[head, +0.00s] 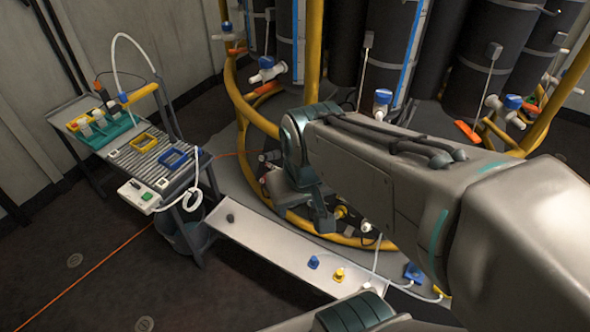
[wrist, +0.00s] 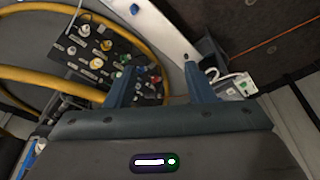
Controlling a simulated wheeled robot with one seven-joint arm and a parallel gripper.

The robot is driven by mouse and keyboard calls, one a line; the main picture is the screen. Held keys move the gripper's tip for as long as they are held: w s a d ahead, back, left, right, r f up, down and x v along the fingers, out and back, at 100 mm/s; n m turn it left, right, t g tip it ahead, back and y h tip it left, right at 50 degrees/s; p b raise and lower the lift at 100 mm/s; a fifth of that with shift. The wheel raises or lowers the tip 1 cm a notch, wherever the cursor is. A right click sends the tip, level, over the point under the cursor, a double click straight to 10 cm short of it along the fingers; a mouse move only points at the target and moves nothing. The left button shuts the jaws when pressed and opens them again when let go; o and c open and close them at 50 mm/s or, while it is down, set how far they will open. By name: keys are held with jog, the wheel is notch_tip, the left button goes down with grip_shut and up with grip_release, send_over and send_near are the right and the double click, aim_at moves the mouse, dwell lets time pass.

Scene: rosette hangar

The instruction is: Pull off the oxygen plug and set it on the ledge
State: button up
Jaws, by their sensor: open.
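My gripper (wrist: 159,68) is open in the wrist view, with two blue-grey fingers apart and nothing between them. In the head view my gripper (head: 322,215) is partly hidden by my arm. A dark panel (wrist: 72,62) with several coloured plugs or fittings lies to the left of the fingers in the wrist view. I cannot read its labels or tell which is the oxygen plug. The long pale ledge (head: 275,259) carries a dark plug (head: 230,217), a blue plug (head: 313,262) and a yellow plug (head: 339,274), standing apart. The ledge (wrist: 163,28) also shows in the wrist view.
A cart (head: 172,172) with coloured frames, a white box (head: 139,196) and a looped white hose stands at the left. A yellow tubular frame (head: 231,80) surrounds black cylinders behind my arm. Pale hoses lie near the ledge's right end. An orange line crosses the floor.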

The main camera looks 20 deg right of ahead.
jog(key=w+d+f+g+h+b, duration=0.1)
jog(key=w+d+f+h+b, duration=0.15)
jog(key=f+b, duration=0.3)
jog(key=w+d+f+h+b, duration=0.1)
jog(key=w+d+f+b, duration=0.25)
jog(key=f+b, duration=0.2)
jog(key=n+t+h+b, duration=0.55)
jog(key=n+b, duration=0.25)
jog(key=b, duration=1.9)
send_near(309, 204)
jog(key=w+d, duration=0.1)
jog(key=shift+d+f, duration=0.25)
jog(key=b+x, duration=0.2)
jog(key=x, duration=0.5)
jog(key=shift+w+d+f, duration=0.15)
jog(key=shift+d+f, duration=0.05)
jog(key=shift+f, duration=0.2)
jog(key=shift+w+d+f+b, duration=0.15)
jog(key=shift+w+d+b, duration=0.2)
jog(key=shift+d+b, duration=0.15)
jog(key=shift+b, duration=0.3)
